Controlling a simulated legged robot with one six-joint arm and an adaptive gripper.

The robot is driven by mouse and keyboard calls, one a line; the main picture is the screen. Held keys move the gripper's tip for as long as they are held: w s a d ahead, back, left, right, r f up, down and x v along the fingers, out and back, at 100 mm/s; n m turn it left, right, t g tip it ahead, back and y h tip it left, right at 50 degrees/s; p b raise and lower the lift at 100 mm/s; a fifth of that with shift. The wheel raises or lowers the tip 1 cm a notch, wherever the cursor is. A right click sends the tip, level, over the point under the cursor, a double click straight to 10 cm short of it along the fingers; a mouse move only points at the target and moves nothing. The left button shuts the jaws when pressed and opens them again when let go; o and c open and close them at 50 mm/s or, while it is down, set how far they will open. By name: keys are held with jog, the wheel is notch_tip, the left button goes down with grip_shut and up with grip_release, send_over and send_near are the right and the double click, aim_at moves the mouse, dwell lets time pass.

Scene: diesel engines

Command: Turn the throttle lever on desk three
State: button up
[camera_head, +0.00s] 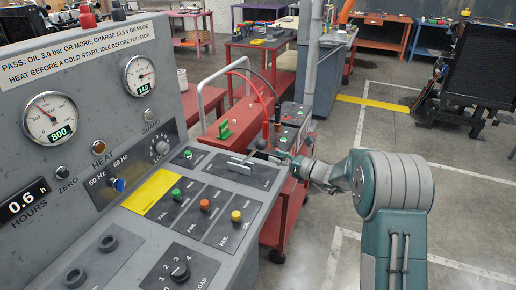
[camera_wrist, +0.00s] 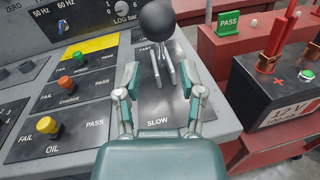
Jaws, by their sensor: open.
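The throttle lever, with a black ball knob (camera_wrist: 158,19) and pale metal stems (camera_wrist: 161,68), rises from a dark plate (camera_wrist: 160,102) marked SLOW at its near end. The plate is on the grey desk (camera_head: 130,225), at its right end in the head view. My gripper (camera_wrist: 159,78) is open, with one finger on each side of the stems in the wrist view. I cannot tell whether either finger touches. In the head view my gripper (camera_head: 283,160) reaches in from the right, beside the plate. No desk number is readable.
A red cart (camera_head: 285,215) with a 12 V battery (camera_wrist: 285,90) stands close on the right. Open floor (camera_head: 330,120) lies beyond it.

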aim_at(257, 149)
jog(key=x, duration=0.8)
jog(key=shift+f, duration=0.1)
grip_shut()
